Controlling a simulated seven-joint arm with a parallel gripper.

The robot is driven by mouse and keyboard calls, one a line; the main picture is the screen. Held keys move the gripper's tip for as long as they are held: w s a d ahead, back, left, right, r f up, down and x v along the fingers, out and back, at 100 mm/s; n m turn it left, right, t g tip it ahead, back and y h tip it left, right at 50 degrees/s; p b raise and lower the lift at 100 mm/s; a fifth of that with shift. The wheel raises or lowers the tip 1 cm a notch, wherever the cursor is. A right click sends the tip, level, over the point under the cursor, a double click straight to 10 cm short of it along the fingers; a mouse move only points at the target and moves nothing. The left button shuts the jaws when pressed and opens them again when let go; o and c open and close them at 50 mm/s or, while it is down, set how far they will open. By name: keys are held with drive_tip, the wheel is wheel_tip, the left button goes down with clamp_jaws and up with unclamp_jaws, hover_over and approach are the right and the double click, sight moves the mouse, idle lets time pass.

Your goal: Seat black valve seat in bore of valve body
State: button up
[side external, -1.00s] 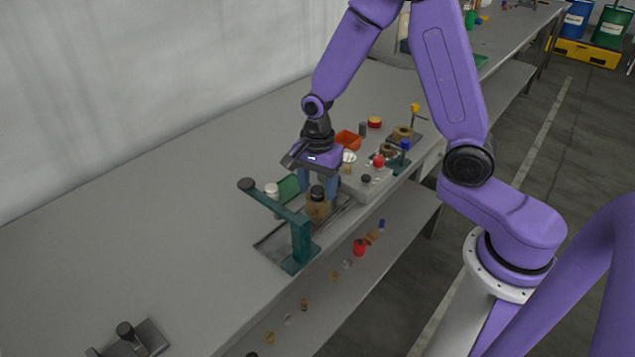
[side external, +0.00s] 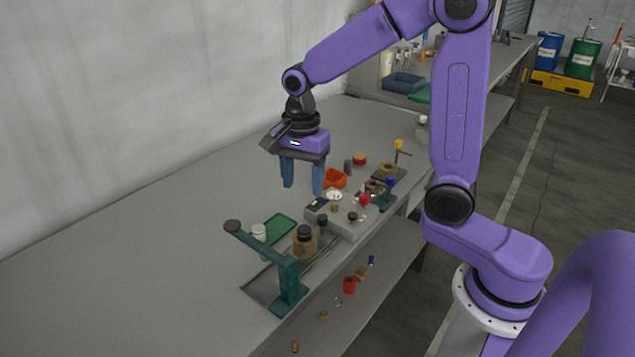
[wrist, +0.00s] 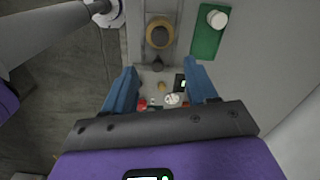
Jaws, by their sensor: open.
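The tan, brass-coloured valve body (side external: 305,250) stands upright on the bench by a green press-like stand. A black round piece (side external: 304,231), which looks like the valve seat, is at its top. In the wrist view the body shows as a tan ring (wrist: 149,40) with a dark centre. I cannot tell how deep the black piece sits in the bore. My gripper (side external: 303,189) is open and empty, raised above the bench and behind the body, apart from it. Its blue fingers also show in the wrist view (wrist: 161,68).
The green stand (side external: 289,278) has an arm reaching left near the body. A grey fixture block (side external: 350,228) with small parts and an orange bin (side external: 334,179) lie right. The left bench is clear.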

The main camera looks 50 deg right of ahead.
drive_tip(key=s+n, duration=2.3)
drive_tip(key=n, duration=0.4)
drive_tip(key=shift+s+a+f+n, duration=0.15)
drive_tip(key=shift+s+f+n, duration=0.05)
drive_tip(key=shift+s+n, duration=0.15)
